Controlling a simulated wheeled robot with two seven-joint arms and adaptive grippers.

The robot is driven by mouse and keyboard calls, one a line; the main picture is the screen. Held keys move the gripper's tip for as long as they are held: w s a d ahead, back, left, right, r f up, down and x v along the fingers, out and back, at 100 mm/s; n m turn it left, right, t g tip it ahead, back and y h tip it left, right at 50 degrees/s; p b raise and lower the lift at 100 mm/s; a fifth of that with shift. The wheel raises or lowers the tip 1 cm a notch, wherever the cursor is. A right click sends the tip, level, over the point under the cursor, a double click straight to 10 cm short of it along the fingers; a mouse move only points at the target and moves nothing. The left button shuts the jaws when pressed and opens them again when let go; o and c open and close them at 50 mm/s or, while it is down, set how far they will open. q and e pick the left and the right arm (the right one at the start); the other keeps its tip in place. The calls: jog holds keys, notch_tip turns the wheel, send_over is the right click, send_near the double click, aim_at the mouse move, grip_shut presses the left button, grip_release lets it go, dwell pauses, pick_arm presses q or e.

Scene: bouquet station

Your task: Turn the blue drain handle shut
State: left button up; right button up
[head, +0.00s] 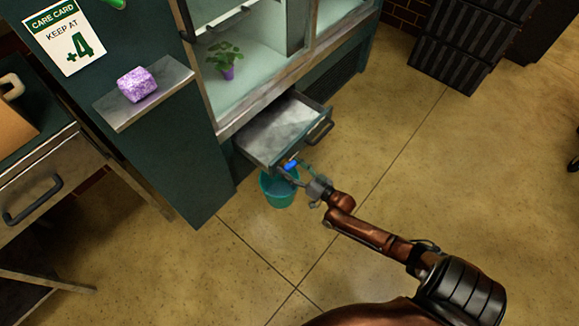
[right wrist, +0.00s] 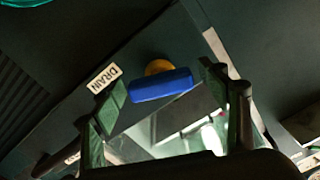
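The blue drain handle (head: 291,165) is on the front of the open drawer, low on the cabinet. In the right wrist view the blue handle (right wrist: 161,85) is a short bar in front of a round brass-yellow fitting (right wrist: 159,67). A white DRAIN label (right wrist: 104,79) is beside it. My right gripper (head: 299,171) is at the handle in the head view. In the right wrist view its green-padded fingers stand apart, one on each side of the bar. I see no clear grip on it. My left gripper is not in view.
A teal bucket (head: 278,188) stands on the floor below the drawer (head: 262,150), close to my right gripper. The drawer's dark pull (head: 320,128) sticks out to the right of the handle. A side shelf (head: 118,113) holds a purple block (head: 137,85).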

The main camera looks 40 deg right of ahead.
jog(key=c, duration=0.9)
jog(key=shift+a, duration=0.2)
jog(key=shift+c, duration=0.8)
jog(key=shift+d, duration=0.1)
